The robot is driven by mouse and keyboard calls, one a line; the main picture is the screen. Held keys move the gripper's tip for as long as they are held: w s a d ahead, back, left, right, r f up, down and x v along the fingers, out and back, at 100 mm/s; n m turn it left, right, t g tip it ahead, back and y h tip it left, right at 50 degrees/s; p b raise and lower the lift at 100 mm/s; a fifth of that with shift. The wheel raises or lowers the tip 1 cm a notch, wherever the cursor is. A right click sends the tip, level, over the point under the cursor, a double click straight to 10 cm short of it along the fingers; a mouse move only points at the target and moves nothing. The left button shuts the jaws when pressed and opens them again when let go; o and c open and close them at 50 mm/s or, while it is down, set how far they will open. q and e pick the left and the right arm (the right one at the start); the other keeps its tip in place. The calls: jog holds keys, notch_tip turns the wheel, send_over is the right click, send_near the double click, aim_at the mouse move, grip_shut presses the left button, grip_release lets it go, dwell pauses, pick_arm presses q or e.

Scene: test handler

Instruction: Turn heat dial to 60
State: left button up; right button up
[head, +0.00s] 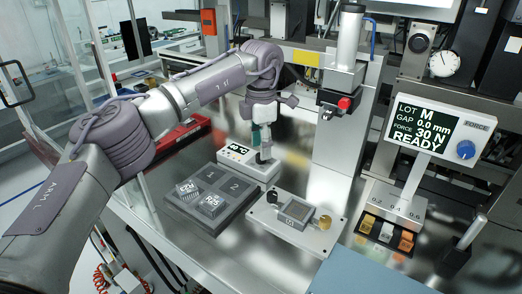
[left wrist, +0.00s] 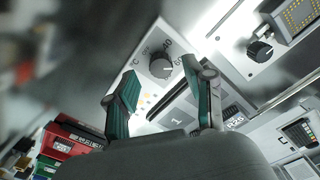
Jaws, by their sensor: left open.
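The heat dial (left wrist: 161,68) is a black round knob on a light panel, with a 40 mark near it in the left wrist view. My left gripper (head: 262,152) points down over the right part of this box and hides the dial in the head view. In the left wrist view its teal fingers (left wrist: 159,70) are open, one on each side of the dial. Contact cannot be told. My right gripper is not in view.
A dark tray (head: 212,222) with numbered pockets and chips stands in front of the box. A light fixture plate (head: 290,232) with a square socket lies to the right. A force panel (head: 440,130) with a blue knob stands at the right. A grey column (head: 343,150) rises behind.

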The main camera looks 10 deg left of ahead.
pick_arm(q)
notch_tip(320, 180, up, 10)
dwell(0.3)
jog(key=shift+f, duration=0.1)
